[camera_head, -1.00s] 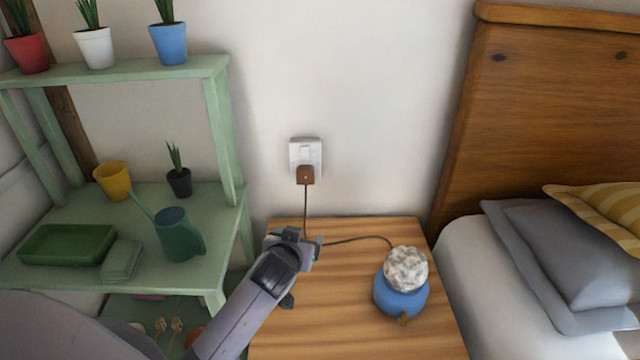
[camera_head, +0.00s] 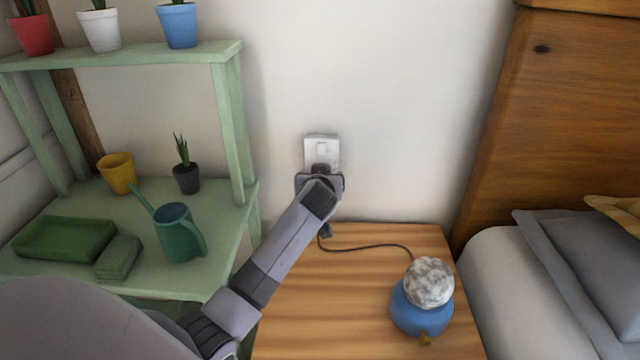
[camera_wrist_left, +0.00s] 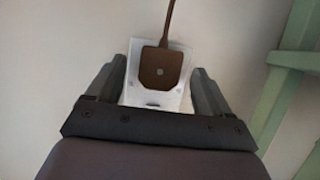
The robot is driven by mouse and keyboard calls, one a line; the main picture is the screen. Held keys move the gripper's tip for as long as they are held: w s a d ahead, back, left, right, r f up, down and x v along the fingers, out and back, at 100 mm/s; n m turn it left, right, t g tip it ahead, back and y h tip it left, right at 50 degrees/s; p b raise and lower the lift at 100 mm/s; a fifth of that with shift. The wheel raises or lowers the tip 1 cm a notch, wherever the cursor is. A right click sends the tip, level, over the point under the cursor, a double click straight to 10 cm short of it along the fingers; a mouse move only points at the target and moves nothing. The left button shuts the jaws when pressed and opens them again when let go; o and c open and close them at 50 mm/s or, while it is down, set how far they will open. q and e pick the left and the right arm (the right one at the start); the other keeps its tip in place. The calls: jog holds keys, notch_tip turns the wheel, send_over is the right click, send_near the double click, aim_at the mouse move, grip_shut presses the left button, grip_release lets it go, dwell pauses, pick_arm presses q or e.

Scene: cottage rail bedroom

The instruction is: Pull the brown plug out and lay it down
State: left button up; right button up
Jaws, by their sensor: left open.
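The brown plug (camera_wrist_left: 160,70) sits in the white wall socket (camera_head: 321,148), with its cord running from it. In the left wrist view the socket plate (camera_wrist_left: 130,92) shows around the plug. My left gripper (camera_head: 320,172) is in front of the socket and hides the plug in the head view. In the left wrist view my left gripper (camera_wrist_left: 160,85) is open, with one finger on each side of the plug and visible gaps between. My right gripper is not in view.
A wooden bedside table (camera_head: 350,290) stands below the socket. On it is a blue lamp (camera_head: 420,312) with a whitish top, joined to a dark cord (camera_head: 370,246). A green shelf (camera_head: 220,215) with pots and a watering can (camera_head: 178,232) stands left. A bed (camera_head: 510,290) is right.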

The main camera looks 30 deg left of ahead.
pick_arm(q)
jog(key=shift+w+a+f, duration=0.2)
jog(key=shift+w+a, duration=0.15)
jog(key=shift+w, duration=0.15)
jog(key=c, duration=1.1)
jog(key=shift+s+d+p, duration=0.5)
jog(key=shift+s, duration=0.3)
jog(key=shift+s+d+p, duration=0.45)
jog(key=shift+s+p, duration=0.05)
jog(key=shift+s, duration=0.25)
jog(key=shift+s+d+p, duration=0.5)
jog(key=shift+s, duration=0.3)
jog(key=shift+c, duration=0.2)
